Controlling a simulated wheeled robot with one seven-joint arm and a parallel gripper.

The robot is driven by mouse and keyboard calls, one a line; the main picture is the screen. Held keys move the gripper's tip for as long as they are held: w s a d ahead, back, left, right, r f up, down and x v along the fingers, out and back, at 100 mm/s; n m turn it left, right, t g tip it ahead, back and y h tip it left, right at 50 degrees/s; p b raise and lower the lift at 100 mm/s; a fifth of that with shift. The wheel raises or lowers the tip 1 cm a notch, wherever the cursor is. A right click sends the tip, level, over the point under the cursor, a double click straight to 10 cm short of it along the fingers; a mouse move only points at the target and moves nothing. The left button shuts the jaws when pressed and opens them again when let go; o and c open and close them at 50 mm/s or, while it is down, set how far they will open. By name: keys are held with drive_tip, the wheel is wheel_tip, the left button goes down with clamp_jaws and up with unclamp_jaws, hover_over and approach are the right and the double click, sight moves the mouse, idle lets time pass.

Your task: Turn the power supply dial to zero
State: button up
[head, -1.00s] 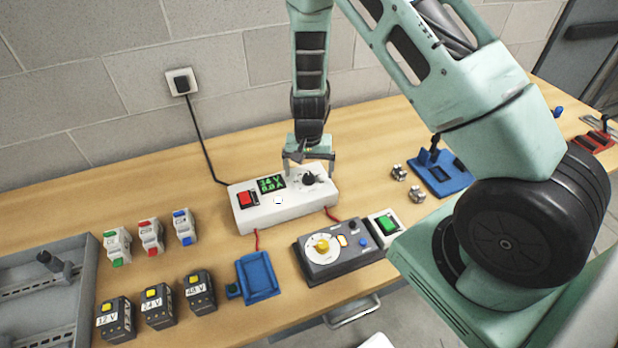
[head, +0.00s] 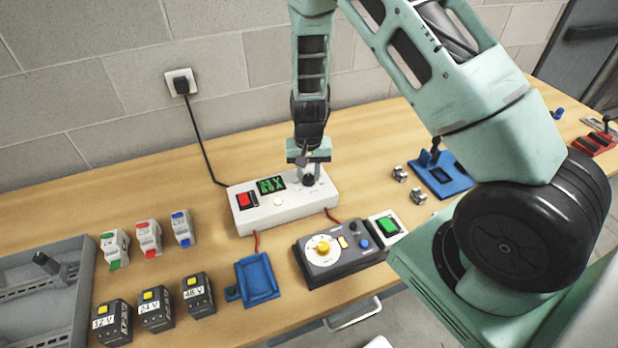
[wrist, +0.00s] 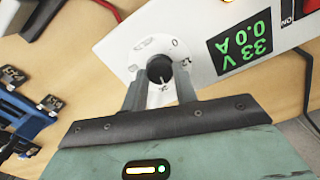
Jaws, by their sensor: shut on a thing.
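The white power supply (head: 292,209) stands on the bench below the wall socket. It has a red switch (head: 245,199), a green display (head: 271,185) and a black dial (head: 308,180). My gripper (wrist: 161,82) is shut on the dial, one finger on each side. In the head view my gripper (head: 309,172) comes down on the dial from above and partly hides it.
A dark grey box with a yellow knob (head: 323,247) and a green button box (head: 387,227) stand in front. A blue tray (head: 258,277) lies front left. Several modules and a grey metal panel (head: 50,295) are at left. A blue fixture (head: 441,174) is at right.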

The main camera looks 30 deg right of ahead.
drive_tip(key=n+b, duration=0.1)
drive_tip(key=n, duration=0.3)
drive_tip(key=shift+f, duration=0.1)
drive_tip(key=n, duration=0.5)
drive_tip(key=shift+b, duration=0.3)
drive_tip(key=n, duration=0.4)
drive_tip(key=shift+n, duration=0.3)
drive_tip(key=n, duration=0.1)
drive_tip(key=n+p, duration=0.1)
drive_tip(key=n, duration=0.2)
drive_tip(key=shift+r+n, duration=0.3)
drive_tip(key=o, duration=0.7)
drive_tip(key=shift+f, duration=0.15)
drive_tip(key=o, duration=1)
